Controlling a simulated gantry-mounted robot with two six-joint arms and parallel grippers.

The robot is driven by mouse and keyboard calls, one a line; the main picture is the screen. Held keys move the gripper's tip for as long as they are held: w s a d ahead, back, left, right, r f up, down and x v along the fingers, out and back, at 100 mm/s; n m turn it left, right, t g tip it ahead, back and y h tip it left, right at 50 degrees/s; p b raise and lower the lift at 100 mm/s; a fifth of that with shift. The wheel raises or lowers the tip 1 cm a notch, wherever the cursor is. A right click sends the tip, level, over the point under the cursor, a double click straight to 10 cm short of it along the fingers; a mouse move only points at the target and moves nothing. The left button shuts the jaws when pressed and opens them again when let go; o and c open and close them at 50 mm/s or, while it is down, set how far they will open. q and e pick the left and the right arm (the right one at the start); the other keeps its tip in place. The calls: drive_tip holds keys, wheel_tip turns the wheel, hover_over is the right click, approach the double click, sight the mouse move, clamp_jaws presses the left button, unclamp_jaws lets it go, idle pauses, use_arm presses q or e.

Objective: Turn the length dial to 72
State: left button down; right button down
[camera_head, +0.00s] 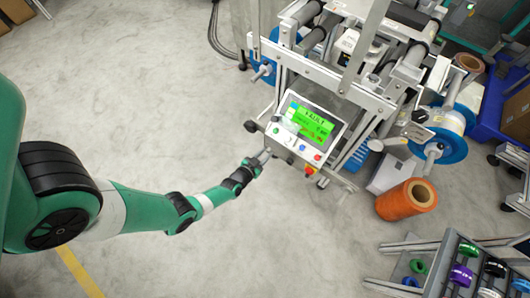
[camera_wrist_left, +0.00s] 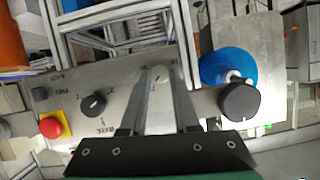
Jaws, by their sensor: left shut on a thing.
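The control panel (camera_head: 298,140) has a lit green screen (camera_head: 308,122) with the word FAULT and smaller text I cannot read. My left gripper (camera_head: 264,157) is at the panel's lower left edge. In the left wrist view its two fingers (camera_wrist_left: 160,76) are close together over the panel face, shut on a dial that they hide. Numbered marks show near the fingertips, too small to read. A small black selector knob (camera_wrist_left: 93,104) is left of the fingers, and a larger black knob (camera_wrist_left: 240,102) is right of them. My right gripper is not in view.
A red stop button on a yellow base (camera_wrist_left: 54,126) is at the panel's left in the wrist view. The machine frame (camera_head: 345,88) rises behind the panel. Floor left of the panel is clear.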

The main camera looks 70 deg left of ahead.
use_arm(q)
drive_tip(key=c, duration=0.7)
unclamp_jaws()
drive_tip(key=shift+o, duration=0.2)
drive_tip(key=shift+s+d+r, duration=0.1)
drive_tip(key=shift+s+r, duration=0.05)
drive_tip(key=shift+s, duration=0.05)
drive_tip(key=p+v, duration=0.7)
drive_tip(key=v, duration=0.4)
